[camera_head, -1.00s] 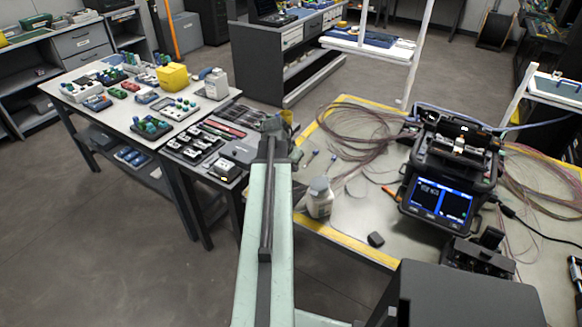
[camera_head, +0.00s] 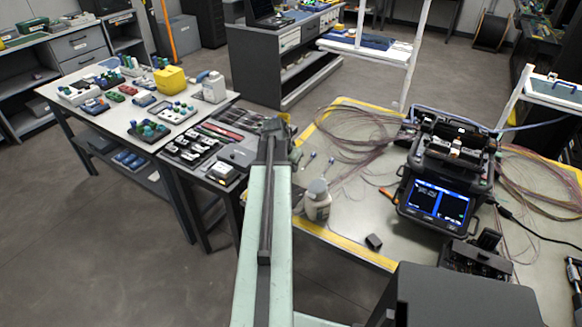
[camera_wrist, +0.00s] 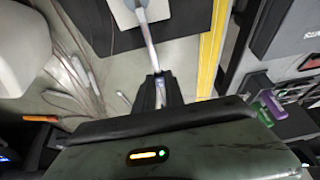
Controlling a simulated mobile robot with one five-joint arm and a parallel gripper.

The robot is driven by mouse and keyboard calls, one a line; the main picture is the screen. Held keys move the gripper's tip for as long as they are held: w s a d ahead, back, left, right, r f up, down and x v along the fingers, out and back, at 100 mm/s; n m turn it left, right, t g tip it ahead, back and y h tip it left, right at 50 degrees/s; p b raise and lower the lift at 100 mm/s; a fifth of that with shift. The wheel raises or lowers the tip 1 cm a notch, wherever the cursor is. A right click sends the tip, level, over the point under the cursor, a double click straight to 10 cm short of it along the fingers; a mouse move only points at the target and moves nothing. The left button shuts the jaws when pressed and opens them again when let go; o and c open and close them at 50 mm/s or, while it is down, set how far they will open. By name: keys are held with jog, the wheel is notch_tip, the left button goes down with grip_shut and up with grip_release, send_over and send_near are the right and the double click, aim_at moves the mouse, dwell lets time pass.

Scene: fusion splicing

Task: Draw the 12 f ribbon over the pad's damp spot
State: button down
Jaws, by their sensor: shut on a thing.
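In the wrist view my gripper (camera_wrist: 158,88) is shut on a thin, pale flat strip (camera_wrist: 148,48), which looks like the 12 f ribbon. The strip runs away from the fingertips, and its far end lies over the white pad (camera_wrist: 122,14). The frames do not show clearly whether the strip touches the pad. The pad lies on a dark mat (camera_wrist: 188,25). I cannot make out a damp spot. In the head view the end of my arm hides the pad, the strip and the fingertips.
A white bottle (camera_head: 317,204) stands near the yellow-edged worktable's (camera_head: 345,215) left edge, beside my arm. The fusion splicer (camera_head: 440,190) stands farther right, with loose fibre coils behind. A side table (camera_head: 120,100) with trays and a yellow box (camera_head: 169,79) is at left.

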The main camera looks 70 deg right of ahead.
jog(key=shift+r+p, duration=2.2)
jog(key=shift+r, duration=0.25)
jog(key=shift+f, duration=0.1)
jog(key=shift+w, duration=0.1)
